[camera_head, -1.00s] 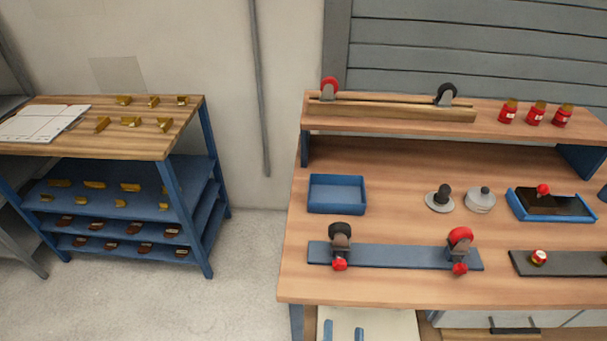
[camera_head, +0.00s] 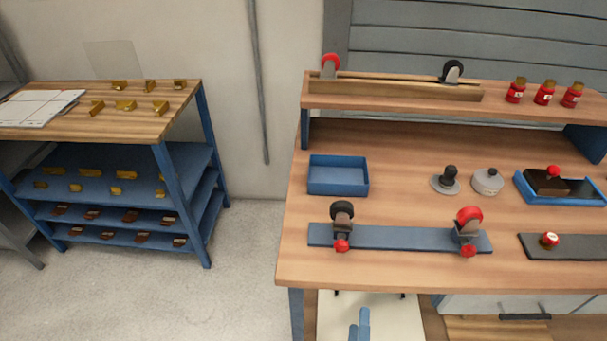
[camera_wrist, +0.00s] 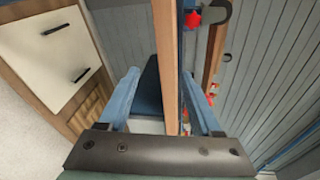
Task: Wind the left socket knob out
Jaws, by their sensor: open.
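A long blue-grey plate (camera_head: 400,237) lies along the front of the wooden bench. At its left end stands a fixture with a black wheel-like top (camera_head: 342,213) and a red knob (camera_head: 341,246) low at its front. At its right end stands a similar fixture with a red top (camera_head: 468,217) and its own red knob (camera_head: 468,251). My gripper shows in the wrist view (camera_wrist: 160,76), open, its two blue fingers apart with nothing held between them. In the head view, blue finger parts (camera_head: 361,325) show at the bottom edge, below the bench front and apart from the left knob.
A blue tray (camera_head: 338,188), grey round pieces (camera_head: 488,181) and a dark plate with a red-topped knob (camera_head: 550,240) share the bench. The raised shelf (camera_head: 400,100) holds red jars (camera_head: 544,93). A blue rack (camera_head: 205,130) stands left, with open floor between.

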